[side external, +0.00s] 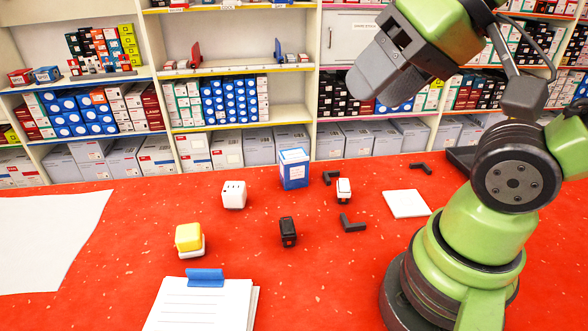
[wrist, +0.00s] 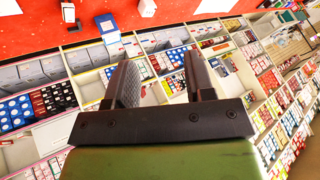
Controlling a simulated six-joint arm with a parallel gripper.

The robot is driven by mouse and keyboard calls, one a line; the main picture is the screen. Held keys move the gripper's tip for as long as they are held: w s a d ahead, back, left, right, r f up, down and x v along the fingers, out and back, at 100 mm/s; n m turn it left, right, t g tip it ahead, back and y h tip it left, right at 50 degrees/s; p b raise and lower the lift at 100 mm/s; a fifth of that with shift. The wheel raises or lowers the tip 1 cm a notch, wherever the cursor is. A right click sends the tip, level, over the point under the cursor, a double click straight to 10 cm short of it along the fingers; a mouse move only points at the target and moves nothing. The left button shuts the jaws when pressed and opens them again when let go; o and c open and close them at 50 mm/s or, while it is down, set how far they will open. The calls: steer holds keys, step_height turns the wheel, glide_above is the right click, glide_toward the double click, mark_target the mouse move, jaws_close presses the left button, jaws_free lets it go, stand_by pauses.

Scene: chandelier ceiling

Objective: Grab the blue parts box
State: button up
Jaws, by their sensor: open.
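The blue parts box (side external: 294,170) stands upright on the red table, with a white label on its front. It also shows in the wrist view (wrist: 107,27) near the top, beyond my fingertips. My gripper (side external: 362,82) is raised high above the table, to the right of the box and well apart from it. In the wrist view my gripper (wrist: 158,80) has its two fingers spread, with nothing between them.
Around the box on the red table (side external: 330,285) are a white cube (side external: 233,195), a black item (side external: 288,232), a small white item (side external: 344,190) and black brackets (side external: 352,223). A yellow-topped block (side external: 189,238) and a clipboard (side external: 204,300) lie nearer. Stocked shelves (side external: 235,125) stand behind.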

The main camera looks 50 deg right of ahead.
steer(key=o, duration=0.7)
steer(key=shift+o, duration=0.2)
steer(key=m+g+h, duration=0.3)
steer(key=h, duration=0.2)
glide_above(294, 154)
steer(key=s+a, duration=0.3)
steer(key=s, duration=0.1)
step_height(294, 154, down, 13)
steer(key=shift+g, duration=0.3)
steer(key=x, duration=0.9)
steer(key=shift+w+d+f, duration=0.15)
steer(key=shift+w+f, duration=0.05)
steer(key=shift+w, duration=0.1)
steer(key=shift+s+a+x, duration=0.1)
steer(key=shift+a+x, duration=0.05)
steer(key=shift+x, duration=1.35)
steer(key=shift+s+a+x, duration=0.1)
steer(key=shift+s+x, duration=0.05)
steer(key=shift+x, duration=1.3)
